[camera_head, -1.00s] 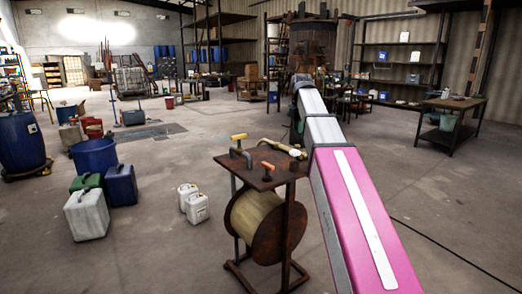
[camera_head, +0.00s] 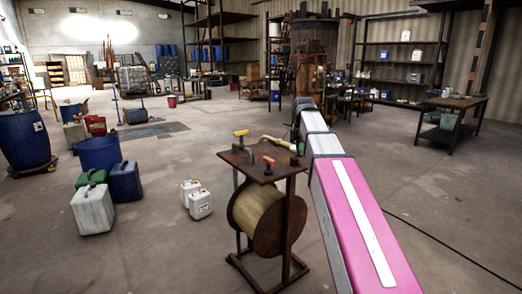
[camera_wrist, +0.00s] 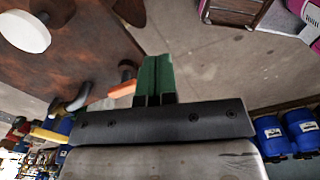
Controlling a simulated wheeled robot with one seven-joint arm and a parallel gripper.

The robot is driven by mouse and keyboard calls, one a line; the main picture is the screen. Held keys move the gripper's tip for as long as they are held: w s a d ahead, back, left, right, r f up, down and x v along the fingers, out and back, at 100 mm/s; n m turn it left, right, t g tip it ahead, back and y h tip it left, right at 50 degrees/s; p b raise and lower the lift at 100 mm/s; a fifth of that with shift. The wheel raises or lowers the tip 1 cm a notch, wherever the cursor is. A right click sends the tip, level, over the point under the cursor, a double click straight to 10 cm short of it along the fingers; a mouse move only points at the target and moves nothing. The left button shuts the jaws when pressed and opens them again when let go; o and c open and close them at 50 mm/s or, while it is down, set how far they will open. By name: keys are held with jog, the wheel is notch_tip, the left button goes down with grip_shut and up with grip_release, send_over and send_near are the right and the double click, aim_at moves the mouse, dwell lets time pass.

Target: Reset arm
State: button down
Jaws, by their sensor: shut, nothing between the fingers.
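My arm (camera_head: 352,215), with pink and pale grey links, reaches from the lower right of the head view towards the middle. My gripper does not show clearly there. In the wrist view my gripper (camera_wrist: 155,78) shows as two green fingers pressed together, with nothing between them. A rusty stand (camera_head: 262,172) with a cable reel stands left of my arm. Its top carries a yellow handle (camera_head: 241,133) and an orange handle (camera_head: 268,160). In the wrist view the orange handle (camera_wrist: 122,89) appears just left of my fingers; I cannot tell whether they touch.
White jugs (camera_head: 197,200), a grey canister (camera_head: 92,210) and blue drums (camera_head: 25,140) stand on the left. A workbench (camera_head: 452,112) and shelves (camera_head: 400,70) are at the right. Open floor lies left of the stand and right of my arm. A cable crosses the right floor.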

jog(key=s+f+m, duration=0.7)
jog(key=f, duration=0.5)
jog(key=s+d+f+m, duration=0.1)
jog(key=s+f+m, duration=0.6)
jog(key=f, duration=0.6)
jog(key=s+d+f+m, duration=0.1)
jog(key=s+f+m, duration=0.6)
jog(key=f, duration=0.6)
jog(key=shift+d, duration=0.15)
